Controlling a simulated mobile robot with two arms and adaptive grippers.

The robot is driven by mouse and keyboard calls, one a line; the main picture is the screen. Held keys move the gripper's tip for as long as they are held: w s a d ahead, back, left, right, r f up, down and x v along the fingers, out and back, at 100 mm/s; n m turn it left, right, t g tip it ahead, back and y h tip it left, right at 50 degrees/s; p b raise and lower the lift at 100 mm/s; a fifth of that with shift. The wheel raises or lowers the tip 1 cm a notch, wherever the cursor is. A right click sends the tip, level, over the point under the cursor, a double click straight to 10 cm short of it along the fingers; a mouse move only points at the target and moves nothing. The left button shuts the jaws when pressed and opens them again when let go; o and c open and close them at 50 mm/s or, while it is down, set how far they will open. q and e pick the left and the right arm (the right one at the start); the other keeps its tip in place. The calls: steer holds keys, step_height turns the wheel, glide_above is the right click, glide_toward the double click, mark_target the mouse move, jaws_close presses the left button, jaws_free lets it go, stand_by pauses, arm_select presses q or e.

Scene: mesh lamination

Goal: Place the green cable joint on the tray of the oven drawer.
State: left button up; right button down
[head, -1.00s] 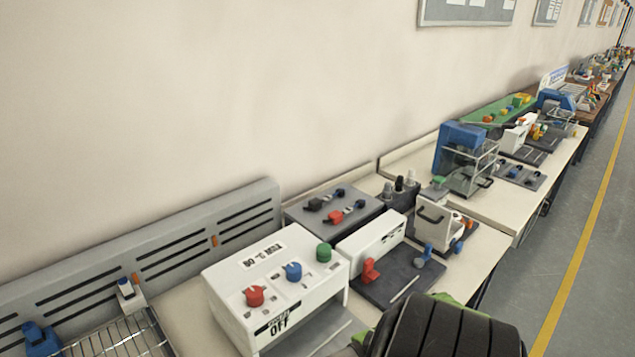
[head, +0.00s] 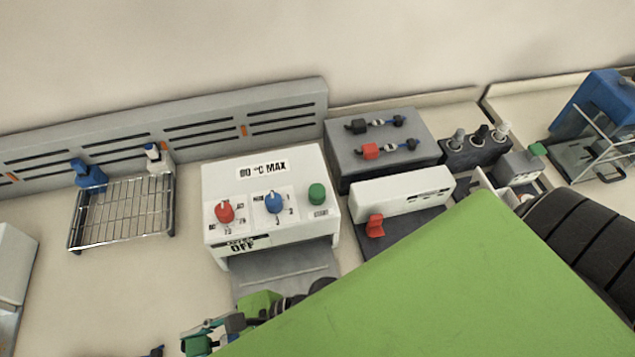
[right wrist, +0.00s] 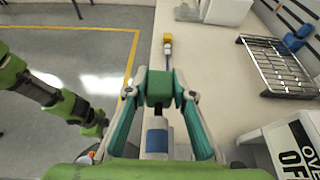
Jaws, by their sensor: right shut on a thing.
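The oven (head: 270,195) is a white box with red, blue and green knobs, marked "OFF". Its grey drawer tray (head: 255,278) sticks out at the front, partly hidden by my right arm. My right gripper (head: 205,335) is in front of and left of the drawer, at the bottom edge of the head view. It is shut on the green cable joint (head: 196,346), whose green block (right wrist: 160,88) shows between the fingers in the right wrist view. A blue and white piece lies behind the block, between the fingers. My left gripper is not in view.
A wire rack (head: 122,212) stands left of the oven. A white unit with a red clip (head: 375,225) and a grey box (head: 383,145) with more joints are to its right. A yellow-and-blue piece (right wrist: 167,50) lies on the table. My green arm covers the lower right.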

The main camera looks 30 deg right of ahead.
steer(key=shift+s+d+r, duration=0.1)
steer(key=shift+d, duration=0.05)
steer(key=shift+f, duration=0.2)
steer(key=w+d+f+b, duration=0.2)
steer(key=d+b, duration=0.1)
steer(key=b, duration=0.1)
steer(key=w+d+f+b, duration=0.3)
steer(key=b, duration=0.2)
steer(key=w+d+f+b, duration=0.2)
steer(key=d+f+b, duration=0.1)
steer(key=b, duration=0.1)
steer(key=shift+w+b, duration=0.25)
steer(key=shift+b, duration=0.1)
steer(key=shift+w+d+f+b, duration=0.4)
steer(key=shift+d+f+b, duration=0.1)
steer(key=shift+b, duration=0.1)
steer(key=f+b, duration=0.3)
steer(key=f, duration=0.1)
steer(key=shift+w+d+b, duration=0.2)
steer(key=shift+d+b, duration=0.05)
steer(key=shift+b, duration=0.15)
